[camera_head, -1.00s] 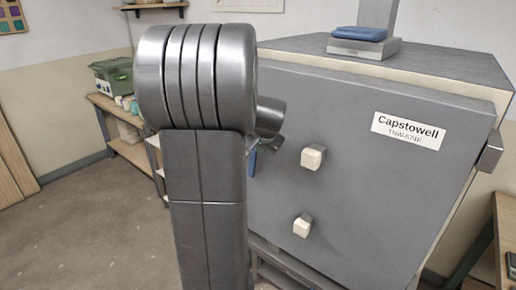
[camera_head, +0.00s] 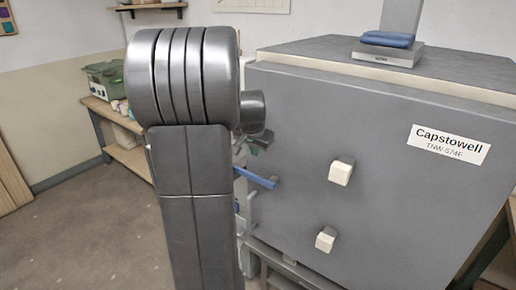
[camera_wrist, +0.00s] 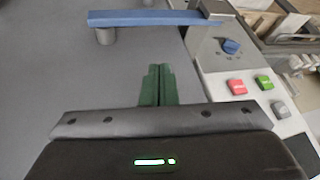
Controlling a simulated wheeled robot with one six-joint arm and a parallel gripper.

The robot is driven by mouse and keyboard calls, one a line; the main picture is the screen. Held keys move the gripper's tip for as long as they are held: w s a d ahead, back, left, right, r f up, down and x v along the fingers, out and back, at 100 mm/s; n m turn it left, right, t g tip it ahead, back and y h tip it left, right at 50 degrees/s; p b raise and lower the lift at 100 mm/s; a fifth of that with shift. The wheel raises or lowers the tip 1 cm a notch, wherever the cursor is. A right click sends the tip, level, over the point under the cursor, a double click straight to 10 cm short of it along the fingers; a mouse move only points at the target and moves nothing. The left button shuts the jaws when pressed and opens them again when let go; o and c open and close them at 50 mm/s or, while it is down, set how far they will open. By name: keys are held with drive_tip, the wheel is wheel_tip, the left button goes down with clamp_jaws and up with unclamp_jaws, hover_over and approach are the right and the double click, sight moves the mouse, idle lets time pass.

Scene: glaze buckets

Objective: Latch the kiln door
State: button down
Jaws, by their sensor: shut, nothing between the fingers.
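The kiln door (camera_head: 380,130) is a large grey panel with a white label and two pale square knobs. A cream strip runs along its top edge; I cannot tell how tightly it sits. A blue lever (camera_head: 256,178) stands out at its left edge, partly hidden by my arm. In the wrist view the blue lever (camera_wrist: 145,18) lies crosswise on a grey post, its right end reaching the metal side of the control panel. My gripper (camera_wrist: 158,70) has green fingers, shut and empty, below the lever in the picture and apart from it.
The control panel (camera_wrist: 245,85) with a blue knob (camera_wrist: 230,46) and red, green and grey buttons lies close on the right in the wrist view. A shelf bench (camera_head: 122,150) with a green box (camera_head: 103,80) stands at the left wall. The floor at left is clear.

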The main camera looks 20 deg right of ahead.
drive_tip(key=w+a+f+n+g+h+b, duration=0.1)
drive_tip(key=w+a+f+g+h+b, duration=0.1)
drive_tip(key=f, duration=0.5)
drive_tip(key=shift+w+a+f+g+h, duration=0.3)
drive_tip(key=shift+w+a+g+h, duration=0.6)
drive_tip(key=shift+w+a+g, duration=0.7)
drive_tip(key=shift+w+d+t, duration=0.25)
drive_tip(key=shift+d+t, duration=0.05)
drive_tip(key=w+a+r, duration=0.4)
drive_tip(key=a+r, duration=0.3)
drive_tip(key=a, duration=0.1)
drive_tip(key=shift+a+r, duration=0.2)
drive_tip(key=shift+r, duration=0.05)
drive_tip(key=shift+w, duration=0.1)
